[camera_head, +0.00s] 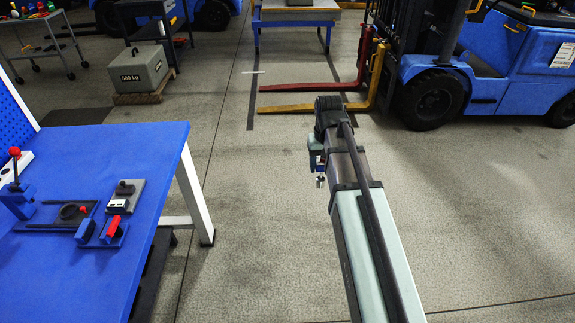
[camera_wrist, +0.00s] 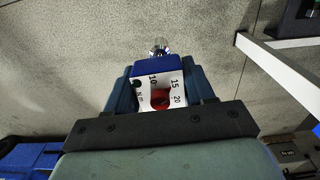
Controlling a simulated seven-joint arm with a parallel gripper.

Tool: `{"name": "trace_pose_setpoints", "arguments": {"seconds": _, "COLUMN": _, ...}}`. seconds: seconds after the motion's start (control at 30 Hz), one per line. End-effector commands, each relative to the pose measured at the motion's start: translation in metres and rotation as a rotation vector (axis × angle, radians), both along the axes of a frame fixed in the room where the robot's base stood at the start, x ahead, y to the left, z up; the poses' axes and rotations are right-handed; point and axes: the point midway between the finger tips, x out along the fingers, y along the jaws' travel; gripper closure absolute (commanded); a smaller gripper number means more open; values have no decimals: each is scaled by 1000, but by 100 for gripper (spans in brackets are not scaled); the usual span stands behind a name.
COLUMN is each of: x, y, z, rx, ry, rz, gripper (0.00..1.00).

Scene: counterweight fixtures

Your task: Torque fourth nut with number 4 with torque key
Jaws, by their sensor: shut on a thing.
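My gripper (camera_head: 316,152) is shut on the torque key and holds it in the air over the open floor, right of the blue workbench. In the wrist view the torque key (camera_wrist: 143,93) sits between the two fingers of my gripper (camera_wrist: 160,84). It has a blue body, a white scale face with 10, 15 and 20, a red round part and a metal socket tip (camera_wrist: 160,47). The tip points away from my gripper and touches nothing. In the head view the key (camera_head: 319,163) is small and partly hidden by my arm. No numbered nut can be made out.
A blue workbench (camera_head: 110,150) with tool holders (camera_head: 118,196) stands at left. A grey kg-marked weight (camera_head: 138,70) sits on a wooden pallet. A blue forklift (camera_head: 480,80) stands at back right, its red (camera_head: 285,113) and yellow (camera_head: 320,107) forks low over the floor.

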Motion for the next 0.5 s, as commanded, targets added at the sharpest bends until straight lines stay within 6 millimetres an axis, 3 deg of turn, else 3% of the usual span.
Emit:
{"name": "trace_pose_setpoints", "arguments": {"seconds": 0.2, "x": 11, "y": 68, "z": 9, "rx": 1, "ry": -3, "rz": 82, "gripper": 95}}
{"name": "trace_pose_setpoints", "arguments": {"seconds": 0.5, "x": 10, "y": 163, "z": 21, "rx": 1, "ry": -4, "rz": 192, "gripper": 95}}
